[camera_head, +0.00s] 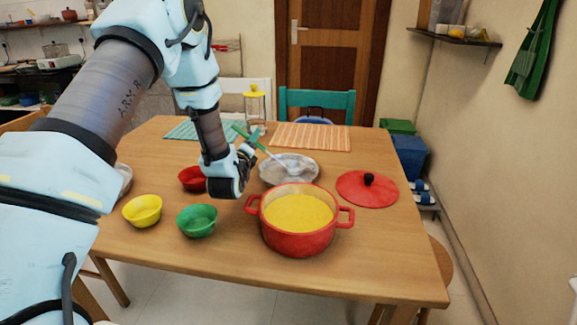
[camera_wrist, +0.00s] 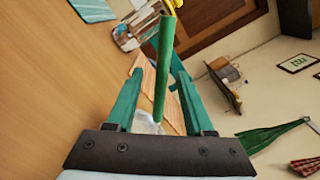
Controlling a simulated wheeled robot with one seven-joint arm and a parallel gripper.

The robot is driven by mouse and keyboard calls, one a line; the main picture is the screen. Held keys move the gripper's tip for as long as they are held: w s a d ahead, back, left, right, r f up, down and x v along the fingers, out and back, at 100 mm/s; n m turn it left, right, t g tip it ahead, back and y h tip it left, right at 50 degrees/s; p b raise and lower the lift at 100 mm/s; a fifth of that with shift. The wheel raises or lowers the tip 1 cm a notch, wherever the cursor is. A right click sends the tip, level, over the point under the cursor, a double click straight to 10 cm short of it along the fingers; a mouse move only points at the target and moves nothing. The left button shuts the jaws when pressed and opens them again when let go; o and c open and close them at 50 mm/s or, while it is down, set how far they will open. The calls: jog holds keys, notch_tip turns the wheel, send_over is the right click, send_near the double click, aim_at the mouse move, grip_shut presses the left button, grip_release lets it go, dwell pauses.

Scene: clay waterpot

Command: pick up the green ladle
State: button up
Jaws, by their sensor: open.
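The green ladle has a green handle (camera_head: 243,134) and a pale metal lower part (camera_head: 275,158) that leans into a shiny metal plate (camera_head: 307,178). In the wrist view the green handle (camera_wrist: 165,62) rises between the two teal fingers. My gripper (camera_head: 252,140) is at the handle in the head view, over the table left of the plate. In the wrist view my gripper (camera_wrist: 156,70) is open, with a gap visible on the left of the handle. I cannot tell whether the right finger touches it.
A red pot (camera_head: 299,240) of yellow food stands in front of the plate; its red lid (camera_head: 366,189) lies at right. Yellow (camera_head: 142,211), green (camera_head: 197,221) and red (camera_head: 192,179) bowls stand at left. A yellow-topped jar (camera_head: 254,104) and placemats (camera_head: 310,137) are behind.

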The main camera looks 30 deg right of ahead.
jog(key=x, duration=0.3)
jog(key=shift+d+f+p, duration=0.1)
jog(key=shift+d+p, duration=0.1)
jog(key=shift+p, duration=0.1)
grip_shut()
dwell(1.2)
